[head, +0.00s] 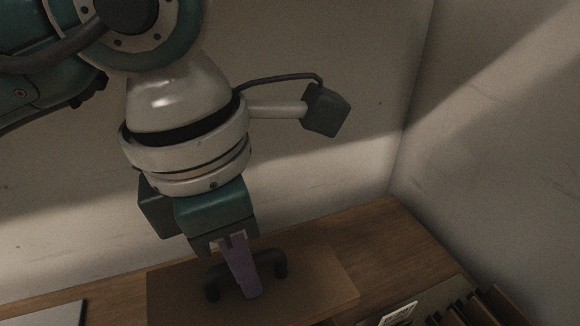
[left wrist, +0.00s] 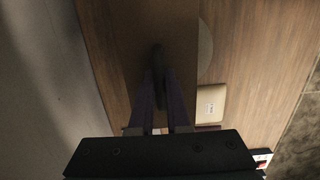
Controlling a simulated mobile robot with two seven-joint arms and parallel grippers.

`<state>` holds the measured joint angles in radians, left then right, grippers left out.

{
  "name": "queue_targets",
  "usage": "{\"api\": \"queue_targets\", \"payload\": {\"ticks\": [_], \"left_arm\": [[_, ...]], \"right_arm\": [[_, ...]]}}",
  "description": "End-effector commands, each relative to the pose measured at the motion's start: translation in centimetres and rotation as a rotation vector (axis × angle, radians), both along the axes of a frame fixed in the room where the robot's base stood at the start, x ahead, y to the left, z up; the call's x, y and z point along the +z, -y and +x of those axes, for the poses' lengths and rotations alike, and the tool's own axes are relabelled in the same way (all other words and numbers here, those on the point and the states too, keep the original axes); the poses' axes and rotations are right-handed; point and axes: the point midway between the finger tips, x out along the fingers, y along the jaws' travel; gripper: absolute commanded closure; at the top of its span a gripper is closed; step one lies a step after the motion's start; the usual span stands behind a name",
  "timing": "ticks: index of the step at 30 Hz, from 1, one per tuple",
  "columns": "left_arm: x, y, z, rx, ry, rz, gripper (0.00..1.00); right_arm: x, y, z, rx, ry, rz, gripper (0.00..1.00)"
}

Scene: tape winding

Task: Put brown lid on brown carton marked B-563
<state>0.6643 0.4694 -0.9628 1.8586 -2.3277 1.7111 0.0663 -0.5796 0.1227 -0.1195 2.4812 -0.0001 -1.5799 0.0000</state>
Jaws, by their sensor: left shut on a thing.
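A flat brown lid (head: 328,284) with a dark arched handle (head: 279,266) is at the bottom centre of the head view, over the wooden table. I cannot tell whether the lid touches the table. A box with a white label (head: 398,314) is cut off at the bottom right. A tan box with a pale label (left wrist: 212,116) lies right of the lid in the wrist view. No label is legible. My right gripper is not in view.
The wooden table (head: 395,235) meets pale walls at the back and right. A flat grey thing (head: 48,315) is at the lower left. A round pale thing (left wrist: 206,45) shows beside the lid. Bare wood lies right of the lid.

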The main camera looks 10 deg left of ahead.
Motion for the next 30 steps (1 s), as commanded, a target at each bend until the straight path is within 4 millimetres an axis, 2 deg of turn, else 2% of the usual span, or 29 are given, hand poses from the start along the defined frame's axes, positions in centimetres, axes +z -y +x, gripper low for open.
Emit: {"api": "queue_targets", "payload": {"ticks": [24,30], "left_arm": [[-6.6,0.0,0.0,0.001,0.0,-0.001,1.0],[-7.4,0.0,0.0,0.001,0.0,0.0,1.0]], "right_arm": [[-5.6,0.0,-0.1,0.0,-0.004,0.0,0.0],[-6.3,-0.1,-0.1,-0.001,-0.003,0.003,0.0]]}}
